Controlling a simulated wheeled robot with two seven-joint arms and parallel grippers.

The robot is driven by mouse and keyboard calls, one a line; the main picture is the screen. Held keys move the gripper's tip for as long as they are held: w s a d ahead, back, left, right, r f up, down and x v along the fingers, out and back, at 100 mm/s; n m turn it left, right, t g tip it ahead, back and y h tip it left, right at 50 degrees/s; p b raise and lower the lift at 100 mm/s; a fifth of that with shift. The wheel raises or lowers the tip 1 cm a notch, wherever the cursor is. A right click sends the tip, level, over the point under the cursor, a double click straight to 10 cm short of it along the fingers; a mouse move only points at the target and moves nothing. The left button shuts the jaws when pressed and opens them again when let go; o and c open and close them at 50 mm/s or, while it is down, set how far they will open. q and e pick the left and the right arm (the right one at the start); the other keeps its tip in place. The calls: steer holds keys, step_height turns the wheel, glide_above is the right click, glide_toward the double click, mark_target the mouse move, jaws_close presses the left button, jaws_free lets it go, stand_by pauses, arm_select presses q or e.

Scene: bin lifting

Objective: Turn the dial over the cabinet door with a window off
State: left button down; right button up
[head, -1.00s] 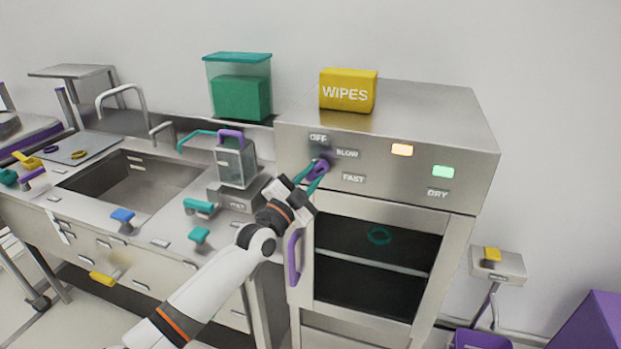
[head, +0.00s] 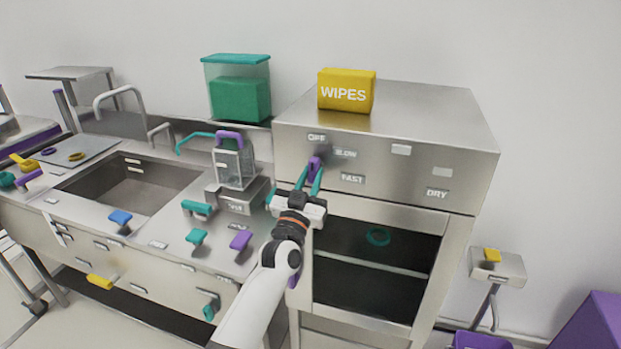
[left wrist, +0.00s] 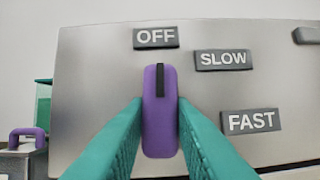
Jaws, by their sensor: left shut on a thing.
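The purple dial (head: 314,164) sits on the steel panel above the cabinet door with a window (head: 374,268). In the left wrist view the dial (left wrist: 160,110) stands upright, its black mark pointing up at the OFF label (left wrist: 156,38). The SLOW (left wrist: 223,59) and FAST (left wrist: 251,121) labels lie to its right. My left gripper (head: 309,180) has its teal fingers shut on the dial, one on each side. The left gripper also shows in the left wrist view (left wrist: 160,125). The right gripper is not in view.
Two unlit indicators (head: 401,150) are on the panel, with a DRY label (head: 437,194) below. A yellow WIPES box (head: 346,91) stands on the cabinet. A sink counter (head: 110,208) with several coloured handles is at left. A small stand (head: 497,266) is at right.

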arm_select(q)
steer(key=shift+f+n, duration=0.1)
steer(key=shift+n, duration=0.5)
steer(key=c, duration=1.2)
jaws_free()
steer(key=shift+c, duration=0.2)
steer(key=shift+s, duration=0.1)
steer(key=shift+s+f, duration=0.25)
steer(key=shift+s, duration=0.05)
steer(key=b+v, duration=0.3)
steer(key=v, duration=0.8)
